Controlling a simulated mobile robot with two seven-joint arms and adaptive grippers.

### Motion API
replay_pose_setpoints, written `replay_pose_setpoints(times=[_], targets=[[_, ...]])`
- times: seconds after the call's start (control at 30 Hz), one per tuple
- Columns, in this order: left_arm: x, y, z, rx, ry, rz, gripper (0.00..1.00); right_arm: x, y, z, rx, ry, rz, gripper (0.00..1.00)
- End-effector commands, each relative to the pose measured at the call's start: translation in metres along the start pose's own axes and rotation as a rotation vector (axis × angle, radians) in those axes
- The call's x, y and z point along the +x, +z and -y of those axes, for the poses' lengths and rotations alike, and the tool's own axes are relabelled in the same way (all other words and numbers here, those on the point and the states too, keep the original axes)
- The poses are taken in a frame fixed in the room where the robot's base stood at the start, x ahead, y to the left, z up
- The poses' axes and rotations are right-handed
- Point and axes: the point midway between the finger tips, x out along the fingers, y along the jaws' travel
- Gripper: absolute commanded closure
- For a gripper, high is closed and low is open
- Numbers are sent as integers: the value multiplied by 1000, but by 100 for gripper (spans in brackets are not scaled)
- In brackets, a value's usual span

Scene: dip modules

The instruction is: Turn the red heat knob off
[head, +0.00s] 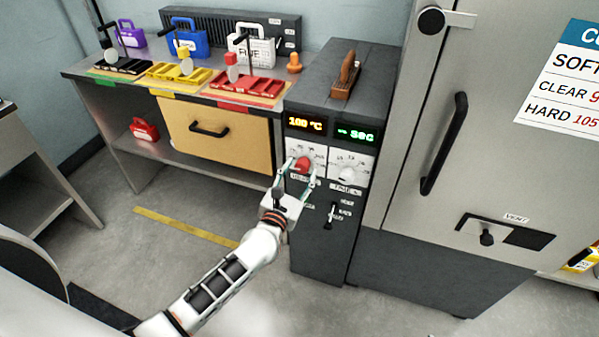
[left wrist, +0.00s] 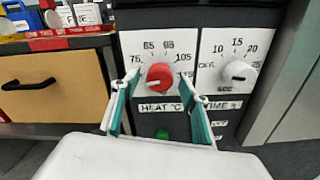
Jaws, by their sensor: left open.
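The red heat knob (head: 303,164) is on the left white dial plate of the dark control cabinet. In the left wrist view the knob (left wrist: 160,76) has a white mark at its lower left, and numbers from 75 upward ring it. My left gripper (head: 299,171) is open in front of the panel. In the left wrist view its teal-padded fingers (left wrist: 158,84) stand on either side of the knob, with gaps; I cannot tell how far their tips are from the panel. The temperature display (head: 305,123) above reads 100 °C. My right gripper is not in view.
A white time knob (head: 346,173) sits right of the heat knob, under a green seconds display (head: 355,134). A lever switch (head: 331,215) is below. A large oven door (head: 425,95) stands to the right. A bench with a yellow drawer (head: 230,148) stands left.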

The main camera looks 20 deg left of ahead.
Motion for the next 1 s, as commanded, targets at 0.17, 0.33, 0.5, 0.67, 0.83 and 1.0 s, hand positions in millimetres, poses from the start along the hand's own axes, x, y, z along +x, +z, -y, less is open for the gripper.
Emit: replay_pose_setpoints(times=[0.17, 0.33, 0.5, 0.67, 0.83, 1.0], targets=[[-24, -2, 0, -1, -1, -3, 55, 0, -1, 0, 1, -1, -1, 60], [-60, -2, 0, 1, -2, -3, 55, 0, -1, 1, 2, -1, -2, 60], [-91, -1, 0, 0, -2, -2, 55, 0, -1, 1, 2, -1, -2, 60], [-110, -1, 0, 1, -2, -2, 55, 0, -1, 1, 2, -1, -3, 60], [-118, 0, 0, -1, -1, -1, 55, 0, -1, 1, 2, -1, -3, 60], [-118, 0, 0, -1, -1, -1, 55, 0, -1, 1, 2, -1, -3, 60]])
